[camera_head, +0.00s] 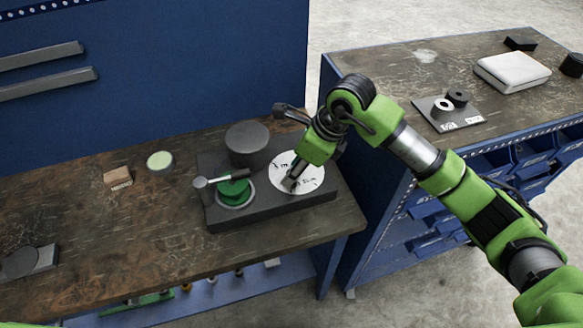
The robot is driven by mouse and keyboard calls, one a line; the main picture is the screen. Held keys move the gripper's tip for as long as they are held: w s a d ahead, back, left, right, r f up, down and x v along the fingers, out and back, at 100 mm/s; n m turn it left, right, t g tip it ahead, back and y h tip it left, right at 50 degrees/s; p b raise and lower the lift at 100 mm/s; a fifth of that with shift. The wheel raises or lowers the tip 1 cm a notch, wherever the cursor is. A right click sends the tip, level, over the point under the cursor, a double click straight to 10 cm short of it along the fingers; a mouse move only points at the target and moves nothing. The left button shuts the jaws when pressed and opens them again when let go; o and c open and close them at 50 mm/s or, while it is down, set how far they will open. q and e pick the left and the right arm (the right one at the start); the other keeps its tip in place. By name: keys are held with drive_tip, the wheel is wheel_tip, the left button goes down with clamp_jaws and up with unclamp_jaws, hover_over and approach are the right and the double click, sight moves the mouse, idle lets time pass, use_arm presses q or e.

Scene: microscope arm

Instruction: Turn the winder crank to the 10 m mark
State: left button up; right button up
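The winder is a dark rectangular base (270,213) on the wooden bench. At its right end is a white round dial (312,181) with black marks and lettering too small to read surely. My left gripper is not in view.
A dark grey cylinder (247,144) stands at the winder's back. A pale green disc (160,162) and a small brown block (117,177) lie to its left. A blue cabinet (375,215) adjoins on the right.

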drive_tip(key=shift+x, duration=1.1)
clamp_jaws()
